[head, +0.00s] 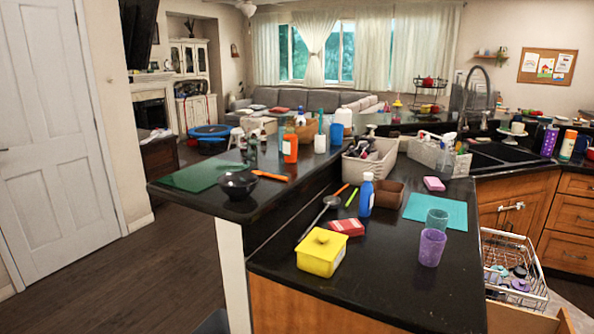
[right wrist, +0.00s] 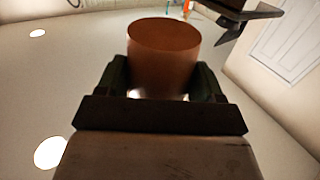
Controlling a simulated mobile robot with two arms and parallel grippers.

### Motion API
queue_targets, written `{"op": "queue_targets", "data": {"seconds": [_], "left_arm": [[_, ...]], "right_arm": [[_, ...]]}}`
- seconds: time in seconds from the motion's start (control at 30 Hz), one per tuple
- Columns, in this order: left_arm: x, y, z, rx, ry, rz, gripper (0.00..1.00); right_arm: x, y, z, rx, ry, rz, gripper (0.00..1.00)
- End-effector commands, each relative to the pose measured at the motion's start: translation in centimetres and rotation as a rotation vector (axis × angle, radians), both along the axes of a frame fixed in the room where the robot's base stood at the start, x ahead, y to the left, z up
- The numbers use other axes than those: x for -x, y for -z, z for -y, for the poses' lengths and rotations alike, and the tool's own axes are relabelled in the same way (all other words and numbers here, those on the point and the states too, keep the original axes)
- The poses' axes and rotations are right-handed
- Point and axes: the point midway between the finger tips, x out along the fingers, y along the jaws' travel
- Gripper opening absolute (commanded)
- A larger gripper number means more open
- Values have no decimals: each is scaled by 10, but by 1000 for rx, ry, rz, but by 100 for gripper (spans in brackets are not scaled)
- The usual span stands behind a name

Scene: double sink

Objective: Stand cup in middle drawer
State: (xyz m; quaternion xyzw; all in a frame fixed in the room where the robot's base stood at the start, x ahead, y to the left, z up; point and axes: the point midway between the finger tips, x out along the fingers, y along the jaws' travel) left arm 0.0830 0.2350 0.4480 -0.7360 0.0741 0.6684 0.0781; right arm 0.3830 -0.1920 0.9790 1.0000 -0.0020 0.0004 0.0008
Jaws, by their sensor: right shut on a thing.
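In the right wrist view, my right gripper (right wrist: 162,88) is shut on an orange-brown cup (right wrist: 163,58), with one finger on each side of it. The cup's near part is hidden by the gripper. I cannot tell which end of the cup faces the camera. Neither gripper shows in the head view. In the head view, an open drawer (head: 528,321) shows in part at the bottom right; I cannot tell its level in the stack. Closed wooden drawers (head: 572,235) are at the far right.
A pulled-out wire rack (head: 515,278) with dishes is above the open drawer. The black counter (head: 385,285) holds a purple cup (head: 432,247), teal cup (head: 437,220) and yellow box (head: 321,252). A raised bar (head: 225,208) stands left of it. Floor (head: 110,280) at left is clear.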

Motion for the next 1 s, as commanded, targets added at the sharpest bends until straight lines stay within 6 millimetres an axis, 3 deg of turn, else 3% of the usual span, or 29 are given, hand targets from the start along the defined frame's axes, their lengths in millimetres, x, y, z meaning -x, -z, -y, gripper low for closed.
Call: {"op": "queue_targets", "data": {"seconds": [0.57,0.77,1.0], "left_arm": [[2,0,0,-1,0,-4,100],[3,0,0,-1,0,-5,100],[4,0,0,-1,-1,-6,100]], "right_arm": [[0,0,-1,1,-2,2,44],[-38,16,21,12,35,-9,44],[-103,26,74,11,143,-8,44]]}}
